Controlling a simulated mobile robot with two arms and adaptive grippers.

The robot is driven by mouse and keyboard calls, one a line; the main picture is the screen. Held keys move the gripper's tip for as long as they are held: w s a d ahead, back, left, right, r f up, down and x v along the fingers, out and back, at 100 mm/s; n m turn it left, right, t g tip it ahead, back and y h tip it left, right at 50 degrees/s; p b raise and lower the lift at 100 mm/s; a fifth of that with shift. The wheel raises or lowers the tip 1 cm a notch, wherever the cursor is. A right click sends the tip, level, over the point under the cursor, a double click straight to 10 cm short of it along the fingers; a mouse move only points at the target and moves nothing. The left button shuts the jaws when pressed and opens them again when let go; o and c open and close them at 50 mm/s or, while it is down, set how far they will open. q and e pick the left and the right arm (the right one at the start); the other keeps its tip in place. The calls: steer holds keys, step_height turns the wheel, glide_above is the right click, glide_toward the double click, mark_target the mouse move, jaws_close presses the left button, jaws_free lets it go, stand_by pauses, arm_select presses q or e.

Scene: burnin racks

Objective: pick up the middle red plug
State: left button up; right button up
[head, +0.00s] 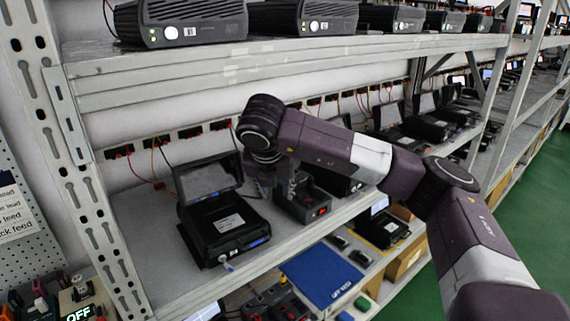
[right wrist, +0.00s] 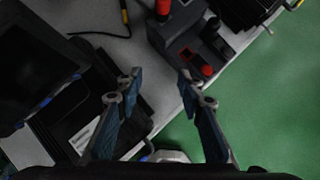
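A dark grey box (right wrist: 208,45) with red parts shows in the right wrist view, beyond my fingertips. A red plug (right wrist: 163,8) is at the top edge of that view, and another red piece (right wrist: 207,70) is at the box's near right end. I cannot tell which one is the middle plug. The box also shows in the head view (head: 312,212) on the middle shelf, partly behind my right gripper (head: 283,190). My right gripper (right wrist: 158,78) is open and empty, its fingers apart. My left gripper is not in view.
A black device with a tilted screen (head: 222,220) stands left of the box on the shelf (head: 165,260). Black units (head: 195,22) line the upper shelf above my right arm. A blue mat (head: 320,273) lies lower down. Green floor (head: 535,210) is at the right.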

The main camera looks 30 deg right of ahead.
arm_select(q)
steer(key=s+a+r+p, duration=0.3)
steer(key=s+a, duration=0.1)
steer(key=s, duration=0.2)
arm_select(e)
steer(key=w+d, duration=0.1)
steer(key=w, duration=0.1)
steer(key=w+d+r, duration=0.1)
steer(key=w+d, duration=0.1)
steer(key=shift+d, duration=0.1)
steer(key=shift+w+d, duration=0.25)
steer(key=w+d+p, duration=0.2)
steer(key=shift+w+d+r, duration=0.15)
steer(key=shift+w+d, duration=0.05)
steer(key=shift+w, duration=0.1)
steer(key=shift+w+d+f+p, duration=0.35)
steer(key=shift+w+d+p, duration=0.15)
steer(key=shift+p, duration=0.45)
steer(key=shift+w+f, duration=0.2)
steer(key=shift+f, duration=0.2)
steer(key=shift+s, duration=0.1)
steer(key=c, duration=0.9)
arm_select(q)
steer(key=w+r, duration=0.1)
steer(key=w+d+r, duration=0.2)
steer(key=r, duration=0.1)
arm_select(e)
jaws_close()
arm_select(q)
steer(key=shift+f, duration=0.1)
